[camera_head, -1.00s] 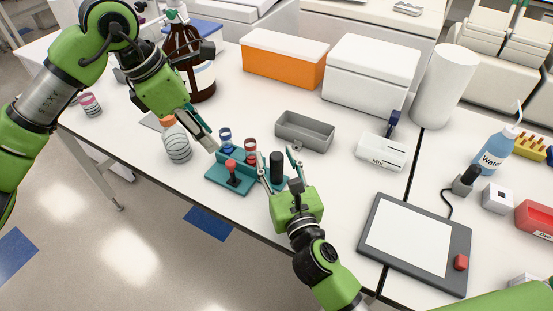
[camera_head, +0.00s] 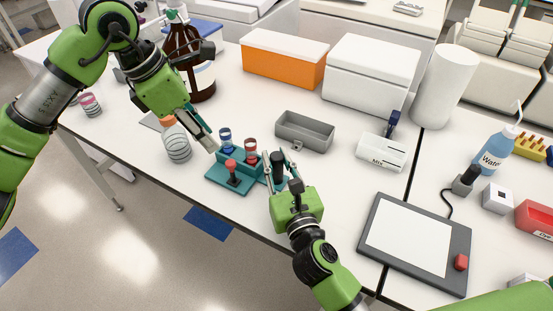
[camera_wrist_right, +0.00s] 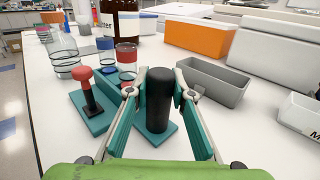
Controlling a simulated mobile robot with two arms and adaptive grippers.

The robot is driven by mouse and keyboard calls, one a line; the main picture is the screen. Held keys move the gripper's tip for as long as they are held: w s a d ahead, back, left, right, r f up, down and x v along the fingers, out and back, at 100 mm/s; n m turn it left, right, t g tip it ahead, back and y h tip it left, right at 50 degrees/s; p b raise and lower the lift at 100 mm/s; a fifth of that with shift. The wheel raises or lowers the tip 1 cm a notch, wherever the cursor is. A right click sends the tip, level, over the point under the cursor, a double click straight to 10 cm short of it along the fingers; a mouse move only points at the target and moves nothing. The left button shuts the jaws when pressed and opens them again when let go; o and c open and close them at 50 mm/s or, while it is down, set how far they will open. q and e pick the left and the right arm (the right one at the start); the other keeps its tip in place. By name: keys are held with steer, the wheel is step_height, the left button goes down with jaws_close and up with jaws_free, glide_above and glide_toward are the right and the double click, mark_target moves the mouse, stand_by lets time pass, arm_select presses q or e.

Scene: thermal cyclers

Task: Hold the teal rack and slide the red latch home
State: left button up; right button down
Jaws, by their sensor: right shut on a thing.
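The teal rack (camera_head: 228,186) stands near the table's front edge, with a blue-topped vial (camera_head: 226,140) and a red-topped vial (camera_head: 251,146) at its back. The red latch (camera_head: 231,165) is a red knob on a black stem at the rack's left; it also shows in the wrist view (camera_wrist_right: 81,73). A black upright handle (camera_wrist_right: 159,95) stands at the rack's right end. My right gripper (camera_head: 281,164) is shut on this handle, one finger on each side. My left gripper (camera_head: 212,148) hangs above and left of the latch, apart from it; its finger gap is unclear.
A clear orange-capped bottle (camera_head: 177,145) stands close left of my left gripper. A grey bin (camera_head: 304,132) is behind the rack, and a brown bottle (camera_head: 190,65) stands further back. A mixer (camera_head: 382,154) and a flat grey-framed pad (camera_head: 415,240) are to the right.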

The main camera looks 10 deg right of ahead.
arm_select(q)
steer(key=shift+f, duration=0.1)
jaws_close()
steer(key=s+d+f+n+t+h, duration=0.2)
steer(key=d+f+n+t+h, duration=0.25)
steer(key=d+n+h, duration=0.8)
steer(key=s+a+f+n+t+y, duration=0.1)
steer(key=s+a+f+n+t, duration=0.2)
steer(key=a+n, duration=0.3)
steer(key=s+a+f+n+t+y, duration=0.1)
steer(key=s+a+f+n+t, duration=0.2)
steer(key=s+a+n+t, duration=0.1)
steer(key=shift+s+a+n, duration=0.85)
steer(key=shift+a+n, duration=0.25)
steer(key=shift+n, duration=0.05)
steer(key=shift+y, duration=0.25)
